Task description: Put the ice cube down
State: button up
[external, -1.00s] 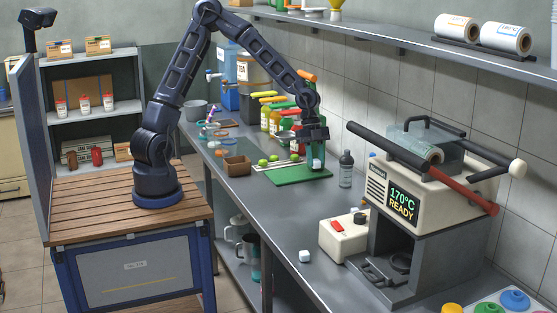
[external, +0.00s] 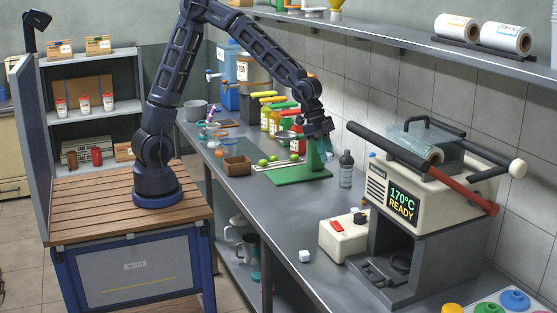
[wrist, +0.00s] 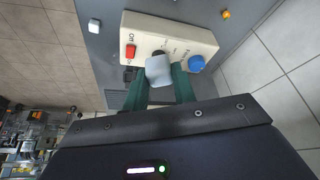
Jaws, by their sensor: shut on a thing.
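My gripper (external: 320,130) is high above the counter, near the green board, on its side nearer the press. In the wrist view its two green fingers (wrist: 159,78) are shut on a pale, whitish ice cube (wrist: 158,71), held at the fingertips. The held cube is hard to make out in the external view. A second ice cube (external: 305,256) lies on the bare counter left of the white switch box; it also shows in the wrist view (wrist: 94,26).
The white switch box (external: 343,238) has a red switch and a blue knob. The press (external: 405,205) stands right of it. A dark bottle (external: 346,169) stands beside the green board (external: 300,175). The grey counter (external: 270,215) is clear in the middle.

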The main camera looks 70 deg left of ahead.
jog(key=shift+d+r+n+t, duration=0.2)
jog(key=shift+r+n+t, duration=0.1)
jog(key=shift+r+n, duration=0.6)
jog(key=w+a+n+t+y, duration=0.1)
jog(key=w+a+n, duration=0.2)
jog(key=a, duration=0.8)
jog(key=w+a+n+y, duration=0.1)
jog(key=w+a+n, duration=0.2)
jog(key=a, duration=0.8)
jog(key=w+a+n+t+y, duration=0.1)
jog(key=w+a+n, duration=0.2)
jog(key=a, duration=0.7)
jog(key=s+a+f+m, duration=0.1)
jog(key=s+a+f, duration=0.15)
jog(key=a, duration=1.95)
jog(key=s+a+f+m, duration=0.1)
jog(key=a+f, duration=0.2)
jog(key=a, duration=1.8)
jog(key=s+a+f+m, duration=0.1)
jog(key=s+a+f, duration=0.1)
jog(key=a, duration=2)
jog(key=shift+g+h, duration=0.4)
jog(key=f, duration=2)
jog(key=shift+w+f, duration=0.1)
jog(key=shift+w, duration=0.15)
